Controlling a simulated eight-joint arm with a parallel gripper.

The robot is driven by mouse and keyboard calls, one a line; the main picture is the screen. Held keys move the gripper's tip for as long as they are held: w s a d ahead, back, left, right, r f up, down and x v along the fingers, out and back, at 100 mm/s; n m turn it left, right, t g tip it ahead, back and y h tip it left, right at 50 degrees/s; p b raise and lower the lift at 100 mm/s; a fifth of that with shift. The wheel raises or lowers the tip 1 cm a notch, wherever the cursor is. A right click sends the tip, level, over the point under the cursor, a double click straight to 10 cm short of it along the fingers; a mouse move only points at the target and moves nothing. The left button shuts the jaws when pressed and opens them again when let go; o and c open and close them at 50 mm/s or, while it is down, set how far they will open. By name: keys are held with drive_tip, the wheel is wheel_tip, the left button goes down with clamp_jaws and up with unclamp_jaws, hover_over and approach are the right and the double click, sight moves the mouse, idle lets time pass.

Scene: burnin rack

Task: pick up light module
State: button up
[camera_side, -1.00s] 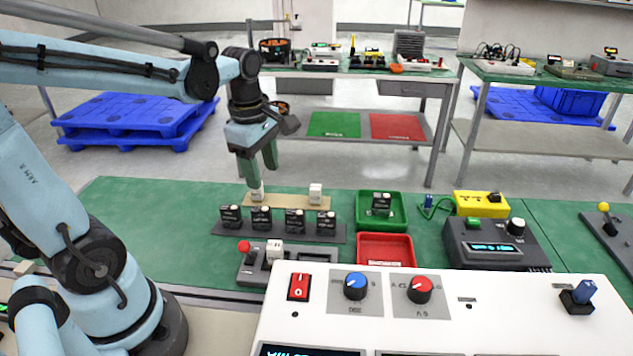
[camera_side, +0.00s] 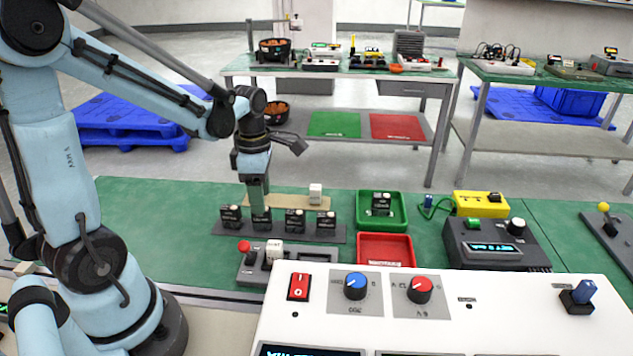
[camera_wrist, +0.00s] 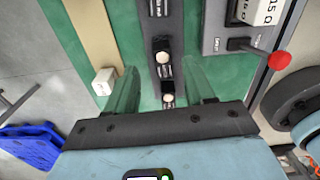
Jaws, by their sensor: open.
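Several small black modules with white knobs stand in a row on a dark rack strip (camera_side: 220,232). Their labels are too small to read, so I cannot tell which is the light module. My gripper (camera_side: 259,208) points down at the second module from the left (camera_side: 262,222), whose upper part is partly hidden by the fingers. In the wrist view my gripper (camera_wrist: 160,82) is open, with a green finger on either side of the row. Knobbed modules (camera_wrist: 163,58) show between the fingers, and nothing looks clamped. Another black module (camera_side: 381,203) is in the green tray (camera_side: 363,220).
White blocks stand on a tan strip behind the row; one (camera_side: 315,192) shows right of my gripper. A grey box with a red-knobbed lever (camera_side: 244,247) is in front. An empty-looking red tray (camera_side: 384,248) and a white control panel (camera_side: 450,315) are nearby.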

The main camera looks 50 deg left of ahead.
sight(262, 218)
drive_tip(key=shift+s+d+f, duration=0.1)
drive_tip(key=shift+f, duration=1.25)
drive_tip(key=shift+s+f, duration=0.1)
drive_tip(key=shift+f, duration=1.2)
clamp_jaws()
drive_tip(key=shift+r, duration=0.15)
